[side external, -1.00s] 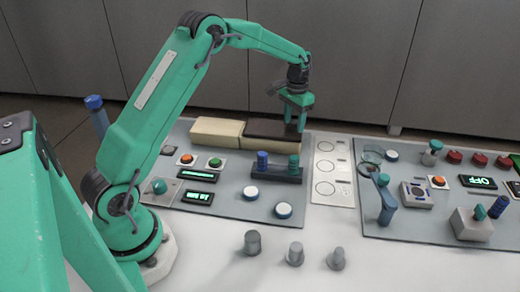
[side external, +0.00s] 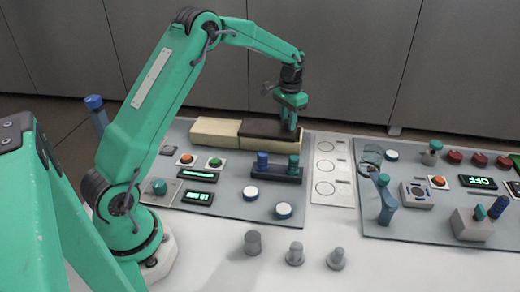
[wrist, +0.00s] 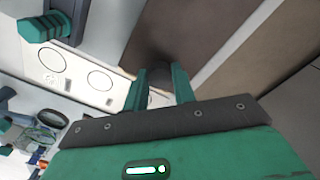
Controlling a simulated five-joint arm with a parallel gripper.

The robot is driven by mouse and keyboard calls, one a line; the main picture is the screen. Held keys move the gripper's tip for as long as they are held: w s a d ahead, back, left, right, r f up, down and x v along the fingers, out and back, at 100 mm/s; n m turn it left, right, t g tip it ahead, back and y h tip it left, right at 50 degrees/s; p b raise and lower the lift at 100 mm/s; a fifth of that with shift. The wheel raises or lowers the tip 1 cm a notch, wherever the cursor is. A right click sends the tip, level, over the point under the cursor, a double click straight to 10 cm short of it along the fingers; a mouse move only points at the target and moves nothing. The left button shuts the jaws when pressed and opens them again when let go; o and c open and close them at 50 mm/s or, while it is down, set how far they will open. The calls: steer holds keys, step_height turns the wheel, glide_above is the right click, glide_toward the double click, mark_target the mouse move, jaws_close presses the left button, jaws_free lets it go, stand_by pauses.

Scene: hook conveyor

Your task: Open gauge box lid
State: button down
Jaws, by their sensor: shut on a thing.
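The gauge box is a long cream box (side external: 215,132) at the back of the left panel, its left part pale. A dark brown lid (side external: 262,128) covers its right part; in the wrist view the lid (wrist: 185,35) fills the upper middle. My gripper (side external: 289,124) points down at the lid's right end. In the wrist view, my gripper (wrist: 160,88) has its fingers on either side of a dark rounded knob (wrist: 158,72) on the lid and is shut on it. The fingers partly hide the knob, and the side view does not show it clearly.
A dark block with a blue and a green knob (side external: 275,171) stands just in front of the box. A white plate with circles (side external: 331,175) lies to the right. Grey pegs (side external: 295,254) stand at the front. A grey wall is close behind.

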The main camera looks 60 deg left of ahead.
steer(key=s+a, duration=1.1)
steer(key=c, duration=1.1)
jaws_free()
steer(key=shift+c, duration=0.2)
steer(key=shift+r, duration=0.1)
step_height(320, 180, up, 8)
